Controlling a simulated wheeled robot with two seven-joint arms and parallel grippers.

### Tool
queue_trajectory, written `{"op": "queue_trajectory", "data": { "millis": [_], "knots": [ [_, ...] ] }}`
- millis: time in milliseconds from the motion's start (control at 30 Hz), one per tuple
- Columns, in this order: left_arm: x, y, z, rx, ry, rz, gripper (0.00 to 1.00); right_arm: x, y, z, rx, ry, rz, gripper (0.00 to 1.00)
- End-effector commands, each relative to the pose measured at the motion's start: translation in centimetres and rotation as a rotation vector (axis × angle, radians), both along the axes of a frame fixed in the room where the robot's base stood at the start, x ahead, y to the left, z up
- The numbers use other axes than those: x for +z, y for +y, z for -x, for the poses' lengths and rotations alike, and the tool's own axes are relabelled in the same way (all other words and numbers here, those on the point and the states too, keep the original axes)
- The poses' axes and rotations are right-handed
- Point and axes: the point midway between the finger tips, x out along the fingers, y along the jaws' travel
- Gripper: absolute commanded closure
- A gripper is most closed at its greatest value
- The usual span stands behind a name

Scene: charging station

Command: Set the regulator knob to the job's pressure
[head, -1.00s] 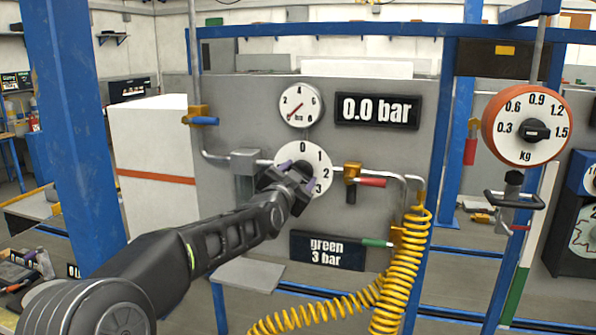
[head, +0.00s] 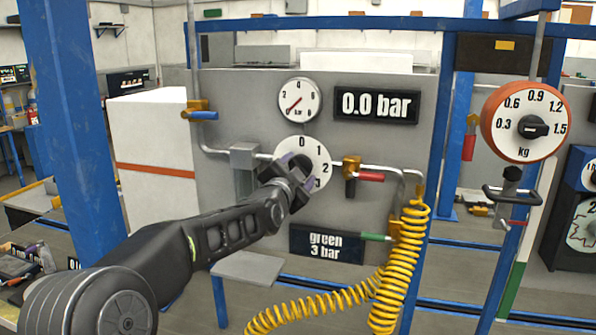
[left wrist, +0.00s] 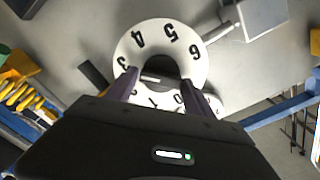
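The regulator's white dial (head: 319,153) is on the grey panel, with a dark knob (head: 300,162) at its centre. Most of its lower left is hidden by my left gripper (head: 292,183). Contact cannot be made out. The pressure gauge (head: 300,101) points to its low end. The display (head: 376,105) reads 0.0 bar. The job sign (head: 327,245) reads "green 3 bar". My right gripper is out of view.
A red-handled valve (head: 368,176) is right of the dial and a blue-handled one (head: 203,115) upper left. A green-handled fitting (head: 376,237) sits beside the job sign. A yellow coiled hose (head: 402,260) hangs lower right. An orange kg dial (head: 494,140) is farther right.

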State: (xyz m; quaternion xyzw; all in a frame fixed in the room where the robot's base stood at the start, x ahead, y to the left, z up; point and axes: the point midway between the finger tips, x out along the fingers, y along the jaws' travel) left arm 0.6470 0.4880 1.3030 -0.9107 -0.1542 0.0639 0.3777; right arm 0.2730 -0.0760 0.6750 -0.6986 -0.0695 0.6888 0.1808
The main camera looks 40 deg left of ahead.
Motion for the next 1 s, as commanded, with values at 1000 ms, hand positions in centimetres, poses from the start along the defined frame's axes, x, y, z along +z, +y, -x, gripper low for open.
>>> {"op": "queue_trajectory", "data": {
  "millis": [1000],
  "knots": [
    [-0.1, -2.3, 6.9, 0.001, -0.002, 0.000, 0.24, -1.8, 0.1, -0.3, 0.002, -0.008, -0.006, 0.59]
  ]
}}
